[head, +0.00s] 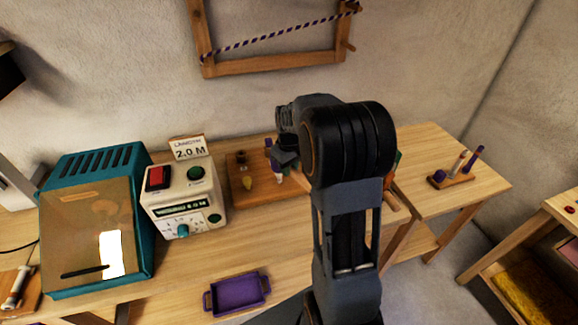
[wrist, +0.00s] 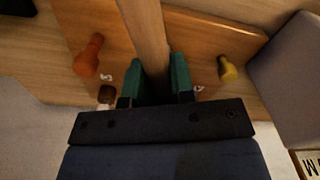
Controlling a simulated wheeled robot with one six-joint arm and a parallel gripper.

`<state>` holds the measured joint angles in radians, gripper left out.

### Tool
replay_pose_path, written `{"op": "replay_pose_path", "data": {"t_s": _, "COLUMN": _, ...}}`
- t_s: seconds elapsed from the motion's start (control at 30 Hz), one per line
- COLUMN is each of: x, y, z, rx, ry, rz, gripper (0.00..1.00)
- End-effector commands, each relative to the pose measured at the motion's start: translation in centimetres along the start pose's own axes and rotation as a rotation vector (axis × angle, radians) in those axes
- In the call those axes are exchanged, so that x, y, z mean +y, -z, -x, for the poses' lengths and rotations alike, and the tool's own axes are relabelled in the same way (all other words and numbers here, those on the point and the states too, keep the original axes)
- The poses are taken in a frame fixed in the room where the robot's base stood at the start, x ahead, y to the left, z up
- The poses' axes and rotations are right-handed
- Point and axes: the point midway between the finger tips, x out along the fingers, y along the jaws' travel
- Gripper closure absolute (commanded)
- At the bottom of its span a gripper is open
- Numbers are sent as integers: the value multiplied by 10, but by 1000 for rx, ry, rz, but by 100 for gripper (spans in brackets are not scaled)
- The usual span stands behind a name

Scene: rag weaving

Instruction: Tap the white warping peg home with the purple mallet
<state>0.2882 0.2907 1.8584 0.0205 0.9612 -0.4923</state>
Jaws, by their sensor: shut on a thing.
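My gripper (wrist: 154,82) is shut on a pale wooden handle (wrist: 147,36), which runs up out of the top of the wrist view. In the head view my gripper (head: 287,158) is over the right part of a brown peg board (head: 262,190), partly hidden by my arm. A purple piece (head: 275,165), apparently the mallet's head, shows just left of my gripper. A small whitish piece (head: 279,178) is right below it, perhaps the white peg; I cannot tell whether they touch.
On the board are a yellow peg (wrist: 228,70), an orange peg (wrist: 88,58) and a dark brown peg (wrist: 106,95). A cream control box (head: 185,197) stands left of the board. A purple tray (head: 238,293) lies in front. A peg stand (head: 452,181) is at right.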

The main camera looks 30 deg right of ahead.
Motion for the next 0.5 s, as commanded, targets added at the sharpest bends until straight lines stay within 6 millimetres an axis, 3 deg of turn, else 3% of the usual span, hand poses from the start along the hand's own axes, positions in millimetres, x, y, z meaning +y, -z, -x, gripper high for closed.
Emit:
{"op": "replay_pose_path", "data": {"t_s": 0.3, "x": 0, "y": 0, "z": -3, "rx": 1, "ry": 0, "rz": 0, "gripper": 100}}
{"op": "replay_pose_path", "data": {"t_s": 0.5, "x": 0, "y": 1, "z": 11, "rx": 1, "ry": -1, "rz": 0, "gripper": 100}}
